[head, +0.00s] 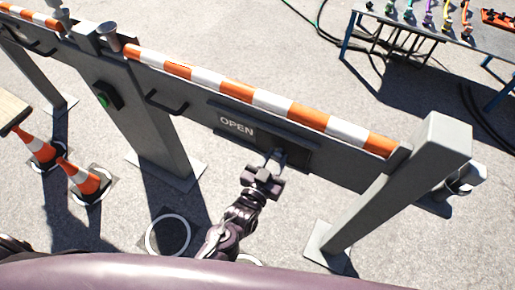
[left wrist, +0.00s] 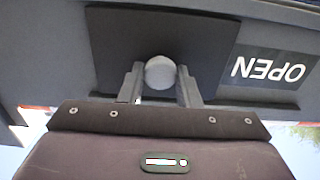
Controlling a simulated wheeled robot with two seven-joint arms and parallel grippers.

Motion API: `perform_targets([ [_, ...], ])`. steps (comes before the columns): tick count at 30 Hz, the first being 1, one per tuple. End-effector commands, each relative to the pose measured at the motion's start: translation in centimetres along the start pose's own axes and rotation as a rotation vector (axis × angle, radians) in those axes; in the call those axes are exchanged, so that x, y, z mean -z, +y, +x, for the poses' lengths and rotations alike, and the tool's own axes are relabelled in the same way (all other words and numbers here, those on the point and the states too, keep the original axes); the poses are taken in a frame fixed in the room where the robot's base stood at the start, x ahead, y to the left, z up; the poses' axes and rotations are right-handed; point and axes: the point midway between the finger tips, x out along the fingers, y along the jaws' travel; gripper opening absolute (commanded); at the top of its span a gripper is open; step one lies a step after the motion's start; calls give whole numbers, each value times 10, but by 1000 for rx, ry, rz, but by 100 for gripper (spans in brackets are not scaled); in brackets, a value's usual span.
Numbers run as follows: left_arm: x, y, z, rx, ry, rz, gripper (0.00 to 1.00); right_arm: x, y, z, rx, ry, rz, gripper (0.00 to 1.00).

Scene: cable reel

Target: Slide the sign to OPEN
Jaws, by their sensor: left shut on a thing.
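The sign is set in the grey barrier panel. Its word OPEN (head: 237,127) shows in white on a dark strip, and appears upside down in the left wrist view (left wrist: 270,68). A dark sliding plate (left wrist: 112,45) sits beside the word and leaves all its letters uncovered. A round pale knob (left wrist: 160,72) stands out from this plate. My left gripper (head: 275,156) is at the plate, to the right of the word in the head view. Its two fingers (left wrist: 160,85) are shut on the knob, one on each side. My right gripper is not in view.
The barrier has an orange and white striped top rail (head: 270,101) and a grey post (head: 400,190) at right. A black handle (head: 165,103) and a box with a green button (head: 104,98) are left of the sign. Traffic cones (head: 80,177) stand at left; a tool table (head: 430,30) is behind.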

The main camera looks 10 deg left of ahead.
Motion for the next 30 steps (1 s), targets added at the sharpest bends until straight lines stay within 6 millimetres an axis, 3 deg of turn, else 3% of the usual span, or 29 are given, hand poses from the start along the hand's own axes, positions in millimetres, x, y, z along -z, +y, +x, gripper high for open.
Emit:
perform_targets([
  [6,0,15,0,-1,1,0,0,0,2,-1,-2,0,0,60],
  [16,0,18,0,-6,1,-2,0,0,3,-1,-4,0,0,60],
  [17,0,18,0,-7,1,-3,34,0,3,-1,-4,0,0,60],
  [21,0,17,0,-5,0,-2,52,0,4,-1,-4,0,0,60],
  [30,0,15,-2,-1,0,0,52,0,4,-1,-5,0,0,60],
])
